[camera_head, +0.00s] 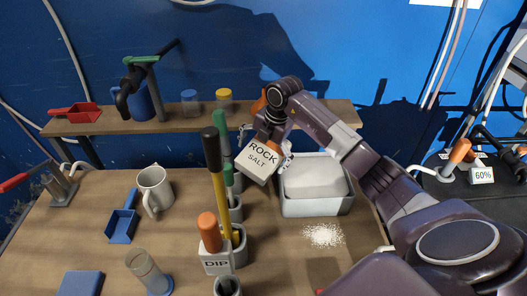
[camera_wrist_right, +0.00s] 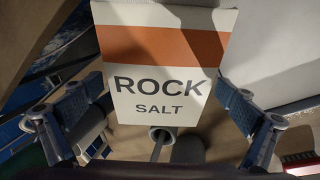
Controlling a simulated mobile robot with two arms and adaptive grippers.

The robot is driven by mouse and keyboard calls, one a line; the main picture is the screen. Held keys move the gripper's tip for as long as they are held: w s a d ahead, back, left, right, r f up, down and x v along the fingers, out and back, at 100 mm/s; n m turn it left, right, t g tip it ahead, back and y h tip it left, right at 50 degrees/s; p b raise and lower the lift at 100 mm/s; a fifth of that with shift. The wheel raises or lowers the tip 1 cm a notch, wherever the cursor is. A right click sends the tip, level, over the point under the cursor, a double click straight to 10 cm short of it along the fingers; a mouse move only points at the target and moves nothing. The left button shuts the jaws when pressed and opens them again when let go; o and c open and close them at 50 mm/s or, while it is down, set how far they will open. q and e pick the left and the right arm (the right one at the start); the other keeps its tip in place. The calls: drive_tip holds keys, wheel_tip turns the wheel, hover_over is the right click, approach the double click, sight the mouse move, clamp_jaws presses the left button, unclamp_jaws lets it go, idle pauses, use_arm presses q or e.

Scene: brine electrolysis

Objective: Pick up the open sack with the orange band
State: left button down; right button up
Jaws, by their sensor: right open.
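The sack labelled ROCK SALT (camera_head: 261,160) is pale with an orange band, and it looks tilted in the head view, beside the white tub. In the right wrist view the sack (camera_wrist_right: 165,75) fills the middle, with its orange band near the top edge of the label face. My right gripper (camera_head: 268,142) is at the sack, with its arm coming in from the right. Its two fingers are spread, one on each side of the sack, and gaps show between fingers and sack in the wrist view. I cannot tell what the sack's base rests on. My left gripper is not in view.
A white tub (camera_head: 318,205) stands right of the sack, with spilled white grains (camera_head: 323,235) in front. A wooden shelf (camera_head: 150,127) with jars runs behind. A mug (camera_head: 155,187) stands farther left.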

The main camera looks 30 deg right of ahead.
drive_tip(key=shift+f, duration=0.2)
drive_tip(key=shift+f, duration=0.2)
idle(0.4)
drive_tip(key=shift+c, duration=0.6)
drive_tip(key=c, duration=1)
